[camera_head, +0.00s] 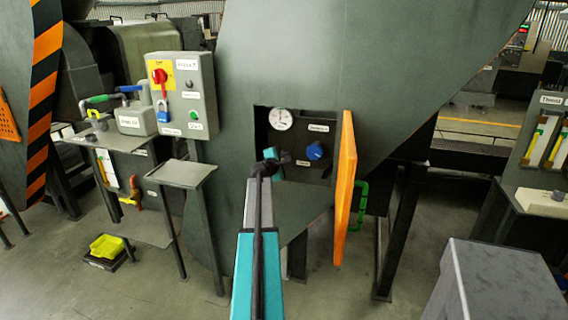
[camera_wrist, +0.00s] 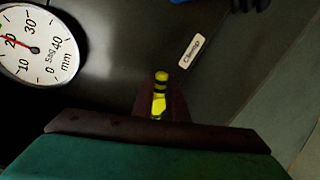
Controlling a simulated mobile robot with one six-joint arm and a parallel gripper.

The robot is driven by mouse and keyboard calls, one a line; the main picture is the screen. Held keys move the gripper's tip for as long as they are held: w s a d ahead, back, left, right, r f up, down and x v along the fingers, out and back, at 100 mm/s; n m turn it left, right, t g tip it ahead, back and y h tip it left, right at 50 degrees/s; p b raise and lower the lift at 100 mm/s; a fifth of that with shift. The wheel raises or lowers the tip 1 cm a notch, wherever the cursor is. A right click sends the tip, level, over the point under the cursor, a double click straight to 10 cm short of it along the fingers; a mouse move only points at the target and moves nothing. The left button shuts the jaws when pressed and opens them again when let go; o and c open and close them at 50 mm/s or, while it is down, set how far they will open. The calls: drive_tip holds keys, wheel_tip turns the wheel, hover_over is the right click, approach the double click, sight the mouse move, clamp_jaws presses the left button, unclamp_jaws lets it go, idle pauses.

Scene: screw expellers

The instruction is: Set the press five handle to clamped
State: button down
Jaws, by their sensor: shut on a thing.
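The press five clamp handle (camera_wrist: 160,92), with yellow and black bands, shows in the wrist view just below a white "Clamp" label (camera_wrist: 193,50). The dark edge of my gripper (camera_wrist: 160,128) crosses the lower part of the handle, and its teal body fills the bottom of that view. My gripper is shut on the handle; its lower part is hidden. In the head view my gripper (camera_head: 272,158) is at the recessed panel, below a round dial gauge (camera_head: 281,119), and the handle cannot be made out there. The gauge also shows in the wrist view (camera_wrist: 36,45).
A blue knob (camera_head: 315,151) is on the panel right of my gripper. An orange door (camera_head: 345,190) stands open at the recess's right side. A grey switch box (camera_head: 183,93) with a red rotary switch is at left. A grey block (camera_head: 505,283) stands at lower right.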

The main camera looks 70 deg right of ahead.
drive_tip(key=shift+s+f+m+t+b, duration=0.2)
drive_tip(key=shift+m+t+b, duration=0.4)
drive_tip(key=shift+m, duration=0.4)
drive_tip(key=shift+d+f+m+b, duration=0.1)
drive_tip(key=shift+f+m+b, duration=0.05)
drive_tip(key=shift+m+b, duration=0.5)
drive_tip(key=shift+w, duration=0.1)
drive_tip(key=shift+t, duration=0.3)
drive_tip(key=c, duration=1.8)
unclamp_jaws()
drive_tip(key=shift+f, duration=0.1)
